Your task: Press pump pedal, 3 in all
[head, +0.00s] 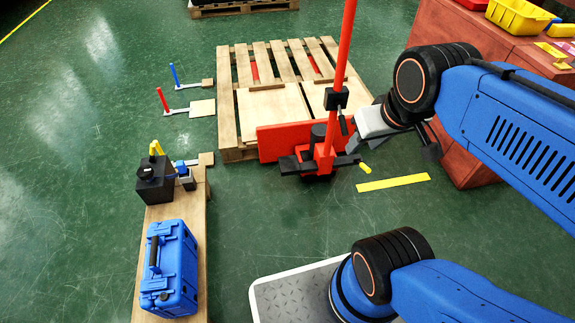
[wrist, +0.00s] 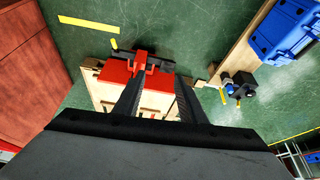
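A red hand truck (head: 318,160) with a tall red pole (head: 345,50) stands at the near edge of a wooden pallet; its red body also shows in the wrist view (wrist: 143,68). A dark pedal with a yellow tip (head: 365,168) sticks out low on its right side; the tip also shows in the wrist view (wrist: 115,44). I take this as the pump pedal. My gripper (head: 352,142) is beside the pole, above the pedal. In the wrist view its two fingers (wrist: 156,84) are apart with nothing between them. No contact with the pedal is visible.
A wooden pallet (head: 228,125) lies behind the truck. A yellow floor strip (head: 393,183) lies right of it. A bench (head: 202,195) at left holds a blue case (head: 170,265) and black box (head: 155,182). Red cabinets (head: 450,150) stand at right. Green floor is open at left.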

